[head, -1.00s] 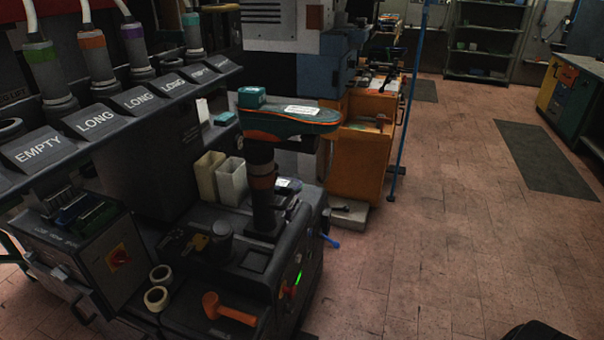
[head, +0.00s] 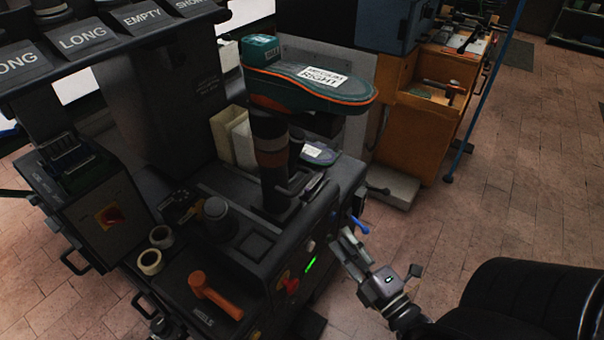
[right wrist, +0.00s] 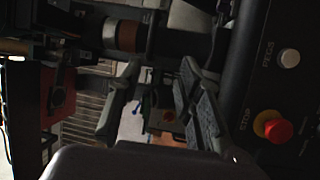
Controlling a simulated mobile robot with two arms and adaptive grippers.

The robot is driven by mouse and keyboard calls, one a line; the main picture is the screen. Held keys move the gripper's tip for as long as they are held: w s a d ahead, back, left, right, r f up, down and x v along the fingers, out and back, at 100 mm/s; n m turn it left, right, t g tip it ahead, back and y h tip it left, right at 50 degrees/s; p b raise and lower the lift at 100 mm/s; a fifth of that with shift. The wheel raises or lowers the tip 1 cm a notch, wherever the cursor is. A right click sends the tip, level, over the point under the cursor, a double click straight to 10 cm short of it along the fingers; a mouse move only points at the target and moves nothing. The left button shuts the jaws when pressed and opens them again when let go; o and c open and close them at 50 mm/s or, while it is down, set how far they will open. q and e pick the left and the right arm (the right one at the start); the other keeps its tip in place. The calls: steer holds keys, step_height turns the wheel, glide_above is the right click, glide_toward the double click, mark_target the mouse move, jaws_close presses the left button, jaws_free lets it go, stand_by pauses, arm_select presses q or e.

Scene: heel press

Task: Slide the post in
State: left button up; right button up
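The dark post (head: 272,155) with a brown band stands upright on the machine's deck, under a teal and orange sole piece (head: 315,90) labelled "RIGHT". In the right wrist view the banded post (right wrist: 128,36) lies sideways across the top. My right gripper (head: 345,240) is at the machine's front right side, below and right of the post, close to a blue lever (head: 360,226). In the right wrist view its two fingers (right wrist: 155,105) are apart, with a small blue part (right wrist: 140,98) visible between them. Contact with the lever is unclear. My left gripper is out of view.
A red button (head: 290,285) and green light (head: 311,264) are on the machine front. An orange-handled hammer (head: 212,295) and tape rolls (head: 150,260) lie on the deck. An orange cabinet (head: 420,135) stands behind.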

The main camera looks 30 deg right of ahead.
steer(key=r, duration=0.1)
glide_toward(302, 182)
steer(key=w, duration=0.3)
steer(key=w+p, duration=0.1)
steer(key=w, duration=0.2)
steer(key=w+p, duration=0.1)
steer(key=w, duration=0.3)
steer(key=shift+d+r, duration=0.1)
steer(key=shift+r, duration=0.2)
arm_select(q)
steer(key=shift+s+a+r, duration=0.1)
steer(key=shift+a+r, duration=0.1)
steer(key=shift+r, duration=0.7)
arm_select(e)
steer(key=shift+c, duration=0.6)
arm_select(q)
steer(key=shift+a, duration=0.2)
arm_select(e)
jaws_close()
